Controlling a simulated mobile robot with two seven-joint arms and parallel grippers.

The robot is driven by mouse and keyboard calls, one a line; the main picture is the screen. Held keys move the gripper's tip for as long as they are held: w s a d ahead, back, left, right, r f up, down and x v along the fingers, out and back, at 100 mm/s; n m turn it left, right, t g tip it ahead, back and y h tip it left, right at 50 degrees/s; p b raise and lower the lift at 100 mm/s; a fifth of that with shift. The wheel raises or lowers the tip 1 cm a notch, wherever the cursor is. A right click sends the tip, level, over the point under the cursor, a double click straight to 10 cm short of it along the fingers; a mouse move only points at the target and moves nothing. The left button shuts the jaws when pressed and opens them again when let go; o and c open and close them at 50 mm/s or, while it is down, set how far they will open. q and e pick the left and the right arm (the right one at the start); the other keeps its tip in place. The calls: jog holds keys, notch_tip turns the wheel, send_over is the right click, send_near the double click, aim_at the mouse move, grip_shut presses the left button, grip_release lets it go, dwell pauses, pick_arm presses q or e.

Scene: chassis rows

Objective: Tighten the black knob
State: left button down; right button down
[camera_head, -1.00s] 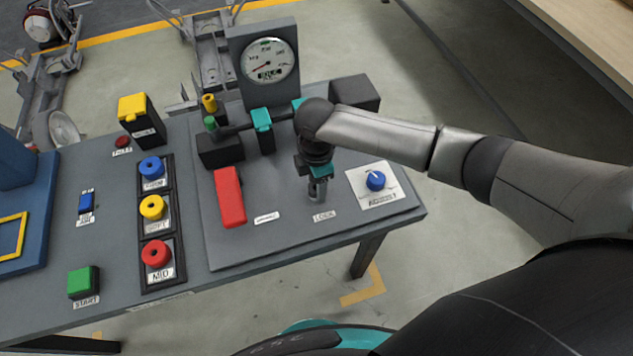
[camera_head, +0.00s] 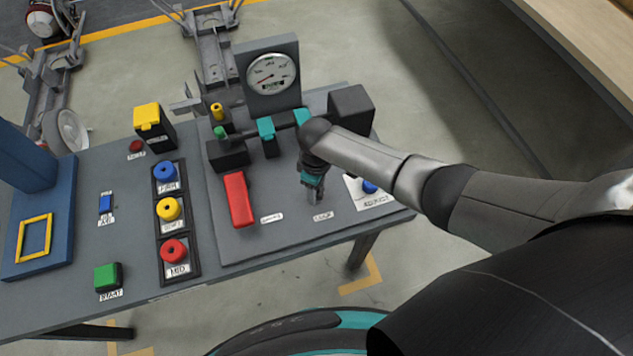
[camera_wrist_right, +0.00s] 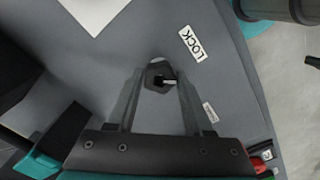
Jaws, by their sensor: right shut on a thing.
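My left gripper is not in view.
A red bar (camera_head: 238,200) lies left of my right gripper. A dial gauge (camera_head: 271,73) and clamps stand behind. Coloured buttons (camera_head: 169,208) fill the left.

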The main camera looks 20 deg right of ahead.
jog(key=m+p, duration=0.2)
jog(key=m, duration=0.2)
jog(key=shift+r+m, duration=0.15)
jog(key=shift+m, duration=0.15)
jog(key=m+p, duration=0.2)
jog(key=m, duration=0.6)
jog(key=m+p, duration=0.1)
jog(key=m, duration=0.1)
jog(key=shift+w+m, duration=0.2)
jog(key=shift+m, duration=2.6)
jog(key=shift+w, duration=0.1)
jog(key=c, duration=0.8)
grip_release()
jog(key=o, duration=0.5)
jog(key=shift+s, duration=0.2)
